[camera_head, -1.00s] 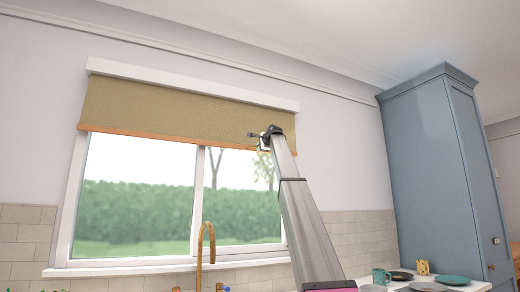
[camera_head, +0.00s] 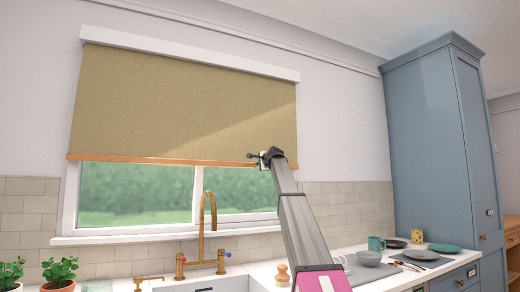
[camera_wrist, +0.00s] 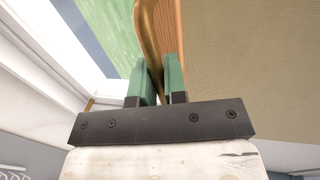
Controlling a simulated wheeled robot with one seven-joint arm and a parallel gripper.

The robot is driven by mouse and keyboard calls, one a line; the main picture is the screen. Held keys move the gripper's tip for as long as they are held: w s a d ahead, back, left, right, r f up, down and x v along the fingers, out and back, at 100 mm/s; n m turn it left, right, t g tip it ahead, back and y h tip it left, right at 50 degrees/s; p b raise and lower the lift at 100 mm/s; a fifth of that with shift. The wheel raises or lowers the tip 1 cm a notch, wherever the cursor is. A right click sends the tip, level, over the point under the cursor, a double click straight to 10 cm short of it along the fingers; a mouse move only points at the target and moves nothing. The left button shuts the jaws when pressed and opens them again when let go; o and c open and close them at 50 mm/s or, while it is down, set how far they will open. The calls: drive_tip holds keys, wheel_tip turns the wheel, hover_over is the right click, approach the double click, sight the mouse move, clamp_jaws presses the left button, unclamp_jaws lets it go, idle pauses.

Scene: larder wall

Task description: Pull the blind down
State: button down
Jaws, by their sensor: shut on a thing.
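The olive-tan blind (camera_head: 180,105) hangs from a white box over the window and covers more than half of it. A wooden bottom bar (camera_head: 160,160) runs along its lower edge. My gripper (camera_head: 265,158) is at the right part of that bar in the head view. In the wrist view my gripper (camera_wrist: 158,85) has its green fingers shut on a brown-gold bar part (camera_wrist: 147,40), with the blind fabric (camera_wrist: 250,60) to the right. The exact join of the gripped part to the bar is hard to see.
A brass tap (camera_head: 209,225) stands over the sink below the window. Two potted plants (camera_head: 58,270) are at the lower left. A grey bowl (camera_head: 369,258), a teal mug (camera_head: 376,243) and plates stand on the right counter. A tall blue cupboard (camera_head: 430,150) stands at the right.

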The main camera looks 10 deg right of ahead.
wheel_tip(320, 180, down, 10)
idle(0.3)
drive_tip(key=shift+s, duration=0.1)
drive_tip(key=c, duration=1.2)
unclamp_jaws()
drive_tip(key=shift+f, duration=0.1)
drive_tip(key=shift+r, duration=0.2)
drive_tip(key=v, duration=1)
drive_tip(key=shift+s+d, duration=0.15)
drive_tip(key=shift+s, duration=0.15)
drive_tip(key=shift+s, duration=0.1)
